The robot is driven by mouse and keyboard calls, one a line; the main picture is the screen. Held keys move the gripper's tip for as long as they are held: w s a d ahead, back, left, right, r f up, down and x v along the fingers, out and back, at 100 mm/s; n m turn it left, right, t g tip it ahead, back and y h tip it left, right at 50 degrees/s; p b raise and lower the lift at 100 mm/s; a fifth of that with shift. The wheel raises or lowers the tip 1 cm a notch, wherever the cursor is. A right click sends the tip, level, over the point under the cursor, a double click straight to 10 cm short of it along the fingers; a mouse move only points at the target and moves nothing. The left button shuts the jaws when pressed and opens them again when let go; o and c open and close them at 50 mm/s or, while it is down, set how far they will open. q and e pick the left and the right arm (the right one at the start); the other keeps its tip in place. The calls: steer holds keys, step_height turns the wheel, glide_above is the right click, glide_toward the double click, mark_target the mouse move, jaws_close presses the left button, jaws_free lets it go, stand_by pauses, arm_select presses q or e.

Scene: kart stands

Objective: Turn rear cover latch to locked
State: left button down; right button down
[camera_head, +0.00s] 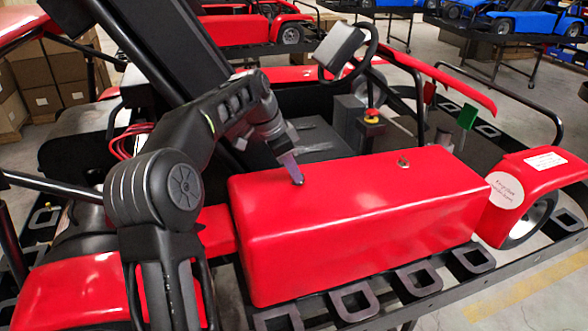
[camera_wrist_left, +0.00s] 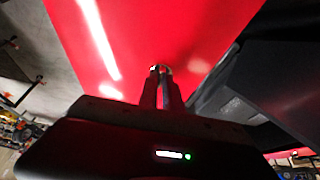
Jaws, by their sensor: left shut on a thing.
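The red cover (camera_head: 370,215) is a long box on the near side of the kart, and it also fills much of the left wrist view (camera_wrist_left: 150,30). My left gripper (camera_head: 297,179) reaches down to its top near the left end. Its fingers (camera_wrist_left: 161,90) are shut on a small metallic latch (camera_wrist_left: 158,69), mostly hidden between the tips. Which way that latch points cannot be told. A second small latch (camera_head: 403,162) stands free on the cover top, further right. My right gripper is not in view.
The steering wheel (camera_head: 348,52), a red knob (camera_head: 371,116) and a green tag (camera_head: 467,116) stand behind the cover. A black slotted rail (camera_head: 415,279) runs along the front. Cardboard boxes (camera_head: 55,75) are stacked at the left back.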

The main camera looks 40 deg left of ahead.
arm_select(q)
steer(key=shift+r+m, duration=0.1)
steer(key=shift+m, duration=0.2)
steer(key=c, duration=1.5)
jaws_free()
